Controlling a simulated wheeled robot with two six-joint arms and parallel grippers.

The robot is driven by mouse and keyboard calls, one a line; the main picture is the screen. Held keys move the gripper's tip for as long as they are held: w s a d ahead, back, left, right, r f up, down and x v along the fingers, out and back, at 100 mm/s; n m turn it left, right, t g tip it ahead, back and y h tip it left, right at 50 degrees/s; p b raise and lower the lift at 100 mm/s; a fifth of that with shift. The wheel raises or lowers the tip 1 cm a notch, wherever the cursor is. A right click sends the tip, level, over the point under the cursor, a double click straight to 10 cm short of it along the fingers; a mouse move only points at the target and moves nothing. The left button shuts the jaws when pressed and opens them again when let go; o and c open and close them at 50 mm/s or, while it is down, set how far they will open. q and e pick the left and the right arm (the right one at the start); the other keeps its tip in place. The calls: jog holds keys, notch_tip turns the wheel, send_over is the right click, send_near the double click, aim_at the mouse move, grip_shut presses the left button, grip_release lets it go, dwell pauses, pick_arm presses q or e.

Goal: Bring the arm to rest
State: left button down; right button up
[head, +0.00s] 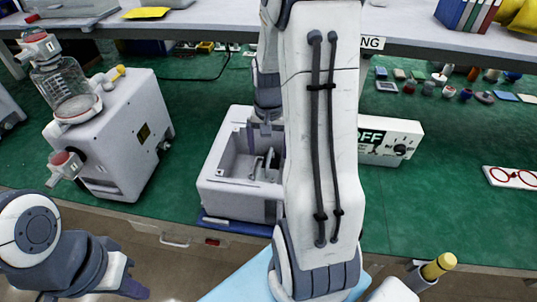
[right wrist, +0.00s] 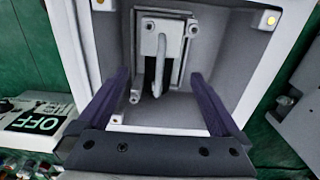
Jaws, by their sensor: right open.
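My right arm stands upright across the middle of the head view and hides much behind it. Its gripper (right wrist: 160,80) is open in the right wrist view, with its two dark fingers spread over the open white box (head: 215,190). Nothing shows between the fingertips. A metal plate with a dark slot or handle (right wrist: 162,55) is inside the box, ahead of the fingers. In the head view that gripper is partly hidden by the arm. My left gripper (head: 132,286) hangs at the lower left, in front of the bench; its jaw opening is unclear.
A white pump unit (head: 120,135) with a glass canister (head: 65,85) stands left on the green bench (head: 450,190). A white box marked OFF (head: 405,140) stands right of my arm. A shelf with books crosses the back. A yellow-capped thing (head: 438,266) is at front right.

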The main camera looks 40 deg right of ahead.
dwell(0.5)
jog(key=s+a+r+n, duration=0.1)
jog(key=a+r+n, duration=0.15)
jog(key=a, duration=0.55)
jog(key=a+r+n, duration=0.2)
jog(key=a+n, duration=0.2)
jog(key=a, duration=0.5)
jog(key=s+a+r+n+y, duration=0.1)
jog(key=s+a+r+n, duration=0.2)
jog(key=s+a+n, duration=0.7)
jog(key=s+a, duration=0.3)
jog(key=s, duration=0.1)
jog(key=shift+s+a, duration=0.15)
jog(key=shift+s, duration=0.25)
jog(key=shift+n, duration=0.25)
